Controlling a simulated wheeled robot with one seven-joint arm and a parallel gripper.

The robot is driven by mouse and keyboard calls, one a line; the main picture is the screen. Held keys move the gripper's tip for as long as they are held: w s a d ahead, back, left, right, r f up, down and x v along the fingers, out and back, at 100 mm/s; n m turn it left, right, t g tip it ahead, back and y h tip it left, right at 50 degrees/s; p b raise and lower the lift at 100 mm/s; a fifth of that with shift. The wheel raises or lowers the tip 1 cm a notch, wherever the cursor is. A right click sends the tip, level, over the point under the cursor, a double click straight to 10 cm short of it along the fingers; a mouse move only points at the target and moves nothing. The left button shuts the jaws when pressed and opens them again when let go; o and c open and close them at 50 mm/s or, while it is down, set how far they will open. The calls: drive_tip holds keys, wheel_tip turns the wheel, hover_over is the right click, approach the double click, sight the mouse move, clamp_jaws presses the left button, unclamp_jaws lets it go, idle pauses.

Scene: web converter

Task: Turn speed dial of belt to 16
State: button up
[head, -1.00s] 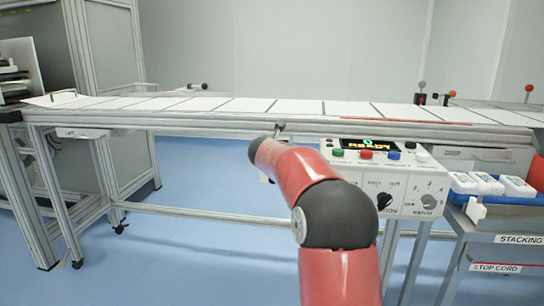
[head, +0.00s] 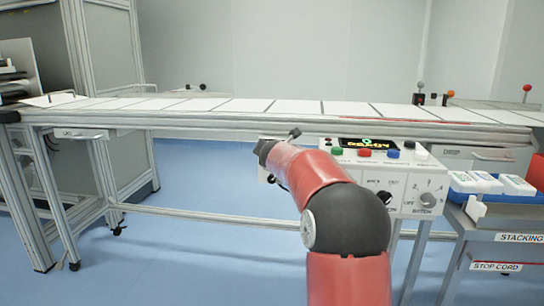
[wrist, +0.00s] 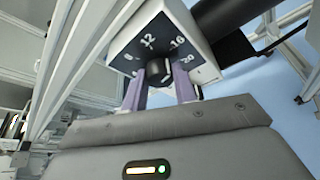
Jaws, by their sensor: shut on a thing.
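Where the knob's pointer stands is too small and dark to tell. In the head view my red arm stands in front, and the gripper and this dial are hidden behind it.
The long conveyor belt (head: 240,105) runs across the head view. A control panel (head: 417,180) with coloured buttons and a lit display (head: 368,143) stands right of my arm. White packs (head: 516,184) lie in a blue tray at the right. Blue floor is open at left.

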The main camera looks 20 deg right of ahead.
drive_tip(key=shift+f, duration=0.15)
drive_tip(key=o, duration=1)
drive_tip(key=v, duration=0.8)
drive_tip(key=shift+w, duration=0.1)
